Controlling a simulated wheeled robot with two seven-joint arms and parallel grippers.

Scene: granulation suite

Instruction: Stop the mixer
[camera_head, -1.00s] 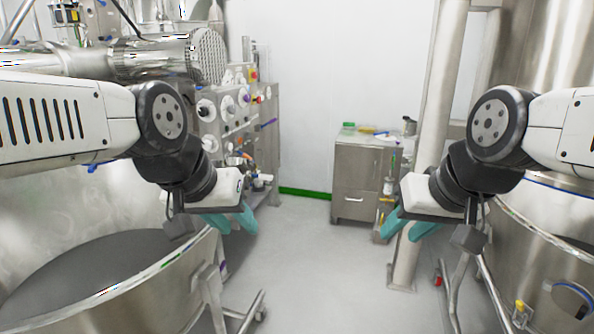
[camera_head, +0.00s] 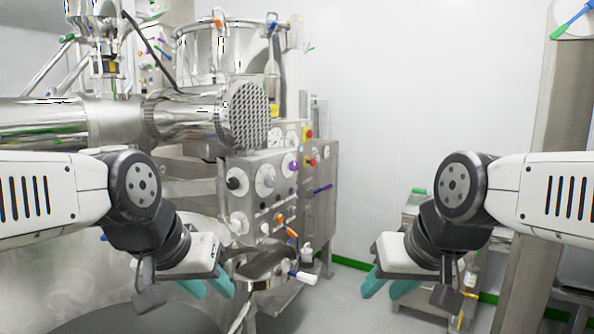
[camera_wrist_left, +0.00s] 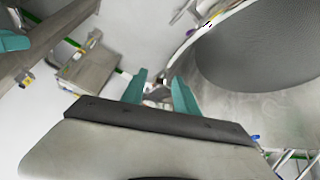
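The mixer is a large steel machine on the left of the head view, with a horizontal drum (camera_head: 190,115) ending in a perforated round face. Its steel control panel (camera_head: 262,205) carries dials, knobs and small buttons. A box on the panel's right side has red buttons, an upper one (camera_head: 308,133) with yellow by it and a lower one (camera_head: 312,162). My left gripper (camera_head: 208,287) is open and empty, in front of and below the panel; its parted teal fingers also show in the left wrist view (camera_wrist_left: 160,85). My right gripper (camera_head: 388,285) is open and empty, right of the panel.
A steel bowl (camera_head: 265,262) with a white-tipped handle juts out below the panel. A large vessel rim lies under my left arm. A steel cabinet (camera_head: 413,208) stands behind my right arm, and a steel column (camera_head: 540,150) is at the right. Some floor is clear between the grippers.

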